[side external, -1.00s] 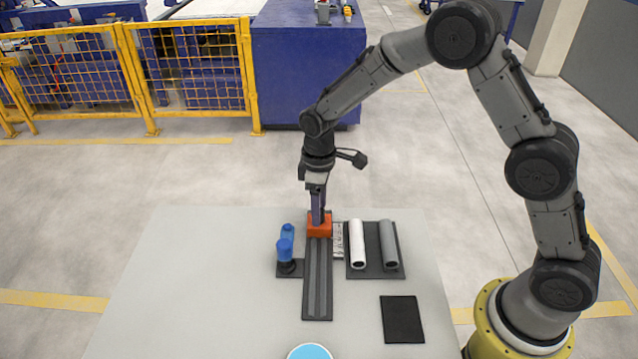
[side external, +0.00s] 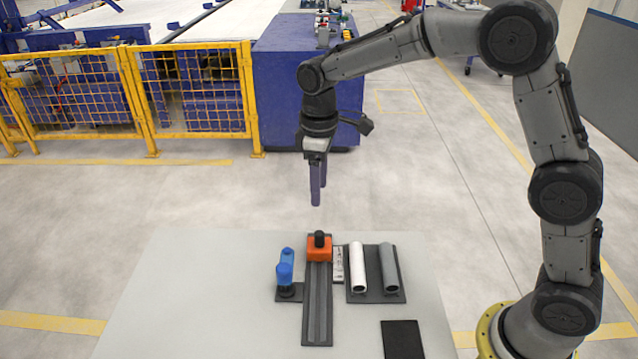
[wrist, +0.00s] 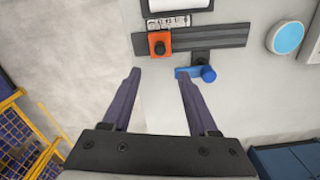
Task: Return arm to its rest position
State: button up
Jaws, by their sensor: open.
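My gripper (side external: 317,203) hangs well above the far side of the grey table, pointing down, with nothing between its fingers. In the wrist view my gripper (wrist: 158,72) has its two purple fingers spread wide apart. Below it, an orange block (side external: 319,250) with a black knob on top sits at the far end of a dark rail (side external: 317,310). The orange block also shows in the wrist view (wrist: 155,37), beyond the fingertips. A blue fitting (side external: 285,270) stands on a small dark base left of the rail.
A white pipe (side external: 357,266) and a grey pipe (side external: 389,266) lie side by side on a dark holder. A black pad (side external: 402,340) lies at the front right. A yellow fence (side external: 190,95) and a blue cabinet (side external: 280,90) stand behind the table. The air around my gripper is clear.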

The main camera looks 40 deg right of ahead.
jog(key=s+d+r+m+t, duration=0.2)
jog(key=s+d+r+t, duration=0.25)
jog(key=s+r, duration=0.8)
jog(key=s+d+f+m, duration=0.1)
jog(key=s+f+m, duration=0.1)
jog(key=s, duration=0.6)
jog(key=s+d+f+m+t, duration=0.1)
jog(key=s+f+m, duration=0.1)
jog(key=s, duration=0.5)
jog(key=shift+s+d+f+m, duration=0.3)
jog(key=shift+s+f+m, duration=0.05)
jog(key=shift+f+m, duration=0.05)
